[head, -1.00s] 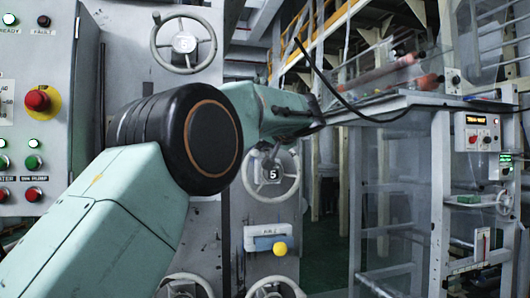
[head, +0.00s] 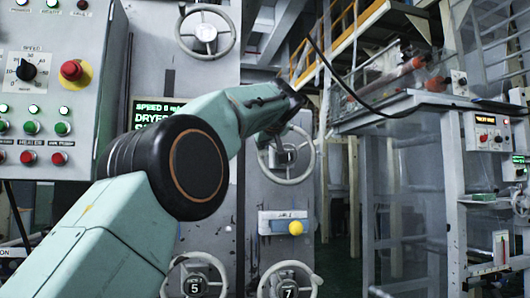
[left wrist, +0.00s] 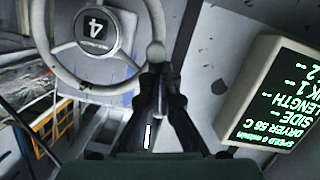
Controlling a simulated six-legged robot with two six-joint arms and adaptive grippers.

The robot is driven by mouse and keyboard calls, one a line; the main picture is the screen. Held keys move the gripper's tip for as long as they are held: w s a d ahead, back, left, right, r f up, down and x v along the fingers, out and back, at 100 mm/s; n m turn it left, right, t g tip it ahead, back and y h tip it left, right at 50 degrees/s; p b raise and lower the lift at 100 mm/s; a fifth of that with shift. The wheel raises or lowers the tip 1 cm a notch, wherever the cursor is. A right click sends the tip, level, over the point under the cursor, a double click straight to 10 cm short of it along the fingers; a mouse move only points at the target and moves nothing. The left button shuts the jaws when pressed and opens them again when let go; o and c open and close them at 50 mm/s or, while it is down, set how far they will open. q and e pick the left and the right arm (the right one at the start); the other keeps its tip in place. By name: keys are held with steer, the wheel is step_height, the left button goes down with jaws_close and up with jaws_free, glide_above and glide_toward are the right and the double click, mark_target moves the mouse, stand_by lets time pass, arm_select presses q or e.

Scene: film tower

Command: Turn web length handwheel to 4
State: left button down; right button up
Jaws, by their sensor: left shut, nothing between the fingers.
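A grey handwheel (left wrist: 92,38) is at the upper left of the left wrist view, upside down. Its hub counter (left wrist: 94,27) reads 4; the small lettering is unreadable. In the head view this looks like the middle handwheel (head: 286,155) on the grey panel, partly behind my left arm, its number unclear. My left gripper (left wrist: 160,82) is shut and empty. Its fingertips are close to the round knob (left wrist: 156,53) on the wheel rim; I cannot tell whether they touch. In the head view, the arm mostly hides the gripper. My right gripper is not in view.
A green-lettered display (left wrist: 277,103) is beside the wheel. Another handwheel (head: 206,31) is above, and two more, reading 5 (head: 195,285) and 7 (head: 290,292), are below. A yellow ball knob (head: 296,228) sticks out under the middle wheel. A button panel (head: 60,110) stands at left.

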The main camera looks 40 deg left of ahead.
mark_target(262, 155)
arm_select(q)
step_height(262, 155, down, 2)
steer(key=b, duration=0.1)
steer(key=n+b, duration=0.1)
steer(key=b, duration=0.1)
steer(key=shift+f+n+t, duration=0.25)
steer(key=shift+n+t, duration=0.05)
steer(key=shift+s+f+n+h+b, duration=0.1)
steer(key=shift+f+n+h+b, duration=0.2)
steer(key=shift+f+n+b, duration=0.25)
steer(key=shift+f+b, duration=0.4)
steer(key=shift+b, duration=0.55)
